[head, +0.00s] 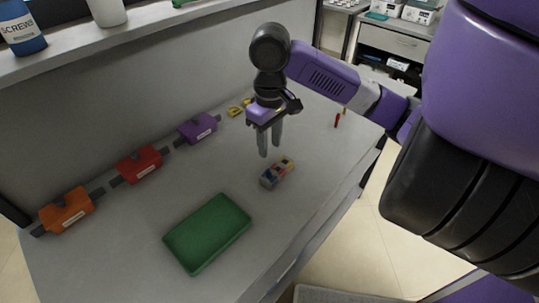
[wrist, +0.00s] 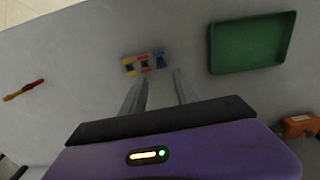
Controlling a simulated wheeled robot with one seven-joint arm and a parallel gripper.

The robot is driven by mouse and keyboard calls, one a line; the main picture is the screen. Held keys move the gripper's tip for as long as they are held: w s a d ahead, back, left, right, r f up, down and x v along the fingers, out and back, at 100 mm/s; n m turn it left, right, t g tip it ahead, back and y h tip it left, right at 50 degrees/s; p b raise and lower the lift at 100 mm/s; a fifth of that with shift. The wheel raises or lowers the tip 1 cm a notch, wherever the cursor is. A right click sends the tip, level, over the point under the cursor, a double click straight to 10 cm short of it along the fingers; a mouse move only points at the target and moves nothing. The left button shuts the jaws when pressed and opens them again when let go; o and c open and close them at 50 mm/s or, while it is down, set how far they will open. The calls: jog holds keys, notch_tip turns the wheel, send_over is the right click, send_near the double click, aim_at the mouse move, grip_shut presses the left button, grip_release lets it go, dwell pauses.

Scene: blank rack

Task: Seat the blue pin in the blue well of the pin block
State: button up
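The pin block (head: 277,172) is a small block with red, yellow and blue parts on the grey bench. It also shows in the wrist view (wrist: 144,63), with its blue part at the right end. I cannot make out a separate blue pin or tell whether one stands in the blue well. My gripper (head: 269,147) points down above the bench, a little behind the block in the head view. In the wrist view my gripper (wrist: 161,77) has its two fingers apart, with nothing visible between them, and the block lies just beyond the fingertips.
A green tray (head: 208,234) lies left of the block. Orange (head: 67,210), red (head: 139,164) and purple (head: 197,128) holders line the wall. Yellow pieces (head: 239,107) lie behind my gripper.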

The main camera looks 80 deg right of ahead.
jog(key=w+a+r+n+t+y, duration=0.1)
jog(key=w+a+r+t+y, duration=0.2)
jog(key=w+a, duration=0.6)
jog(key=w+a+r+n+t, duration=0.15)
jog(key=w+a+t, duration=0.35)
jog(key=w, duration=0.8)
jog(key=w+a+r+m+t+y, duration=0.1)
jog(key=w+a+r+t, duration=0.25)
jog(key=a, duration=0.35)
jog(key=w+a+r+m+t+y, duration=0.1)
jog(key=w+a+r+m+t, duration=0.15)
jog(key=w+a+t, duration=0.4)
jog(key=s+a+f+m+g+h, duration=0.1)
jog(key=s+a+f+h, duration=0.25)
jog(key=s+f, duration=0.5)
jog(key=s+a+f+m+g+h, duration=0.1)
jog(key=s+a+f+g+h, duration=0.25)
jog(key=s, duration=0.75)
jog(key=s+d+f+n+t+y, duration=0.1)
jog(key=s+d+n+y, duration=0.1)
jog(key=s+n, duration=0.7)
jog(key=s, duration=0.8)
jog(key=shift+s+d+f, duration=0.2)
jog(key=shift+s+f, duration=0.1)
jog(key=shift+s, duration=0.1)
